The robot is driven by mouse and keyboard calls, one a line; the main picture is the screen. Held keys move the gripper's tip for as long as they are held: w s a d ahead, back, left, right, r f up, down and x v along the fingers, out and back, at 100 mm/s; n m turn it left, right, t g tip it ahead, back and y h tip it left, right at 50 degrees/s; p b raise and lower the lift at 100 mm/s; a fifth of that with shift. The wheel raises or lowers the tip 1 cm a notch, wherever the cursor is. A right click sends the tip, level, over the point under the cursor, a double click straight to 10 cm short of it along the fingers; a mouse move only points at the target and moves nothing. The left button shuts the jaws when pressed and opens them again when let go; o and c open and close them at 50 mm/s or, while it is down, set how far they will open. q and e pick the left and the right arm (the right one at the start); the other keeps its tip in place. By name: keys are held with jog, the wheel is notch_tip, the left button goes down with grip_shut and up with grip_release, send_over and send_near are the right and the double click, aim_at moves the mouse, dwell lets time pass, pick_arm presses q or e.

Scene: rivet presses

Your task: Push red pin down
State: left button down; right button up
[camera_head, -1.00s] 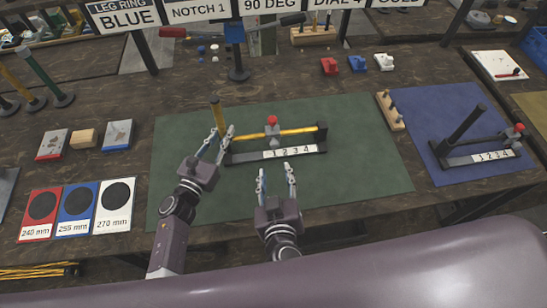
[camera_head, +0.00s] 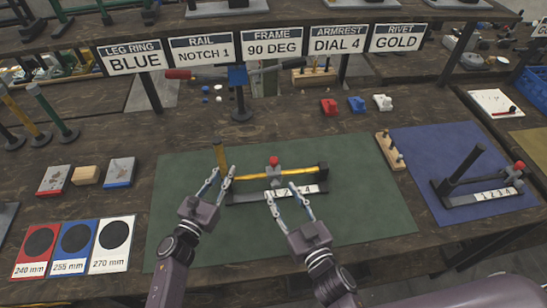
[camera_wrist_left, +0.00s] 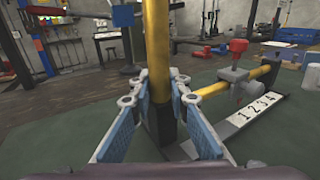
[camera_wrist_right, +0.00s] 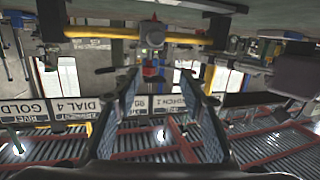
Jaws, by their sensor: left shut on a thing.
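The red pin (camera_head: 273,160) is a red knob standing on a grey slider block (camera_head: 274,169) on the yellow rail of the black fixture on the green mat. It also shows in the left wrist view (camera_wrist_left: 238,46) and, upside down, in the right wrist view (camera_wrist_right: 150,68). My left gripper (camera_head: 222,180) is shut around the lower part of the upright yellow post (camera_wrist_left: 157,60) at the fixture's left end. My right gripper (camera_head: 288,194) is open and empty in front of the numbered strip (camera_wrist_left: 255,110), on the near side of the pin, its fingers apart.
The green mat (camera_head: 380,205) is clear to the right of my right gripper. A wooden peg block (camera_head: 389,150) and a second fixture (camera_head: 485,188) on a blue mat stand further right. Label signs (camera_head: 271,45) hang behind. Coloured size cards (camera_head: 75,240) lie at left.

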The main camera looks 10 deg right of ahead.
aim_at(276, 163)
jog(key=shift+t+y, duration=0.3)
jog(key=shift+t, duration=0.2)
jog(key=x, duration=0.3)
jog(key=d+r+x, duration=0.1)
jog(key=x, duration=0.3)
jog(key=d+x, duration=0.1)
jog(key=x, duration=0.3)
jog(key=shift+w+r, duration=0.35)
jog(key=shift+w, duration=0.2)
jog(key=shift+c, duration=0.2)
grip_shut()
